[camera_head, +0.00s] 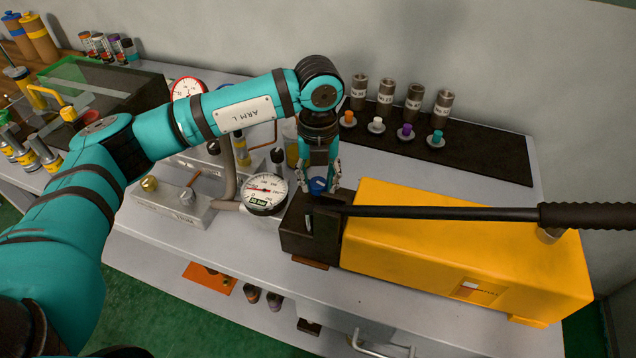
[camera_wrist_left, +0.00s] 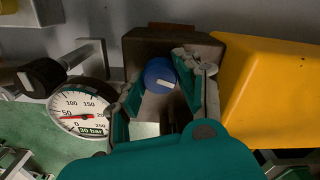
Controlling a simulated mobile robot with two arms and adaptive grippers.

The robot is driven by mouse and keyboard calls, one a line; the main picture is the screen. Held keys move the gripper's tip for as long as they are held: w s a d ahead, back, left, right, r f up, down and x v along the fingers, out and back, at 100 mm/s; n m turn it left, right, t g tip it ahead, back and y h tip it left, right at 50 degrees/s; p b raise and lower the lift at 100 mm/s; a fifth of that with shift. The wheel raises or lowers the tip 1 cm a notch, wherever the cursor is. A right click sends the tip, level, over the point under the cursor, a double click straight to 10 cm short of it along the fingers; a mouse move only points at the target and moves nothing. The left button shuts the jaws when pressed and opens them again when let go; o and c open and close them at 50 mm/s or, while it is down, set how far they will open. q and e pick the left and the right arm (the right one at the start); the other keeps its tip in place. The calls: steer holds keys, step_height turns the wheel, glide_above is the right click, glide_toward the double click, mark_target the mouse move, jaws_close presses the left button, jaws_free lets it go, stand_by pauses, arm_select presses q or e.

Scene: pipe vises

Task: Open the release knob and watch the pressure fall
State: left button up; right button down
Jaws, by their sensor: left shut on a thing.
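A blue release knob (camera_head: 317,185) sits on the dark block (camera_head: 296,235) at the left end of the yellow pump (camera_head: 455,245). My left gripper (camera_head: 318,189) comes down over the knob and is shut on it. In the left wrist view the blue knob (camera_wrist_left: 160,76), with a pale mark on it, shows between my left gripper's fingers (camera_wrist_left: 165,85). A white round pressure gauge (camera_head: 265,192) stands just left of the block. In the wrist view the gauge (camera_wrist_left: 80,113) has a red needle in its low range and a display reading 30 bar. My right gripper is not in view.
A long black pump lever (camera_head: 440,213) runs right across the yellow pump. A metal block with fittings (camera_head: 178,205) and a hose lie left of the gauge. Several numbered cylinders (camera_head: 413,103) and coloured plugs stand on a black mat (camera_head: 490,160) behind. The bench front (camera_head: 410,315) is mostly clear.

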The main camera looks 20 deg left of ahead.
mark_target(318, 182)
arm_select(q)
steer(key=shift+r+n, duration=0.1)
steer(key=shift+n, duration=0.4)
steer(key=o, duration=1.1)
steer(key=shift+o, duration=0.2)
step_height(318, 182, up, 12)
